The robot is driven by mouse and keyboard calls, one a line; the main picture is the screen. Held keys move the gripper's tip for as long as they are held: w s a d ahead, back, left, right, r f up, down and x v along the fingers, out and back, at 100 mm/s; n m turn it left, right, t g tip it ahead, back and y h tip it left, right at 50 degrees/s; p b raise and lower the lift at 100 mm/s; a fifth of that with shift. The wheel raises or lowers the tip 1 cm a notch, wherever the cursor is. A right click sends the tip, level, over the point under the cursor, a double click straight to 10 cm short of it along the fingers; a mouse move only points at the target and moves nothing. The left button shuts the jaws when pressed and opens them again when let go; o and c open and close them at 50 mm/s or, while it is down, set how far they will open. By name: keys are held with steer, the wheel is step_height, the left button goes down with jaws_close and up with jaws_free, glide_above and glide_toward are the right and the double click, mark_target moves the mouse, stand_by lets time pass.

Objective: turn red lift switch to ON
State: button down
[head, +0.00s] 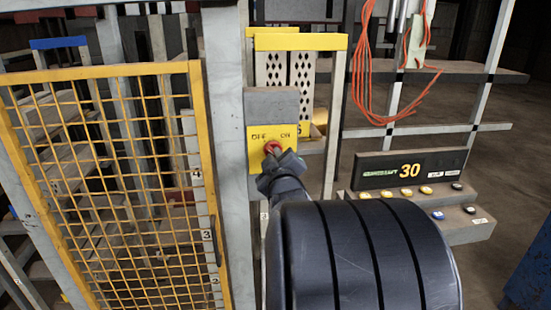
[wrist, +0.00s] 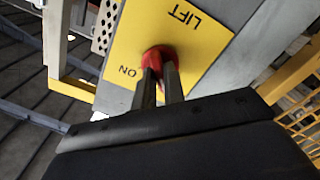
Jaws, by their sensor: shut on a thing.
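In the wrist view the fingers of my gripper (wrist: 162,78) are shut on the red knob (wrist: 158,58). The yellow plate (wrist: 125,50) there shows LIFT and ON. The knob's exact pointing direction is hidden by the fingers.
A yellow mesh gate (head: 115,180) stands left of the switch post (head: 226,100). Orange cables (head: 362,90) hang behind.

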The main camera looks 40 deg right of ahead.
steer(key=shift+f, duration=0.1)
steer(key=m+b, duration=0.2)
steer(key=m, duration=1.5)
steer(key=shift+m, duration=0.4)
stand_by(0.4)
steer(key=c, duration=1.5)
jaws_free()
steer(key=shift+s+a, duration=0.1)
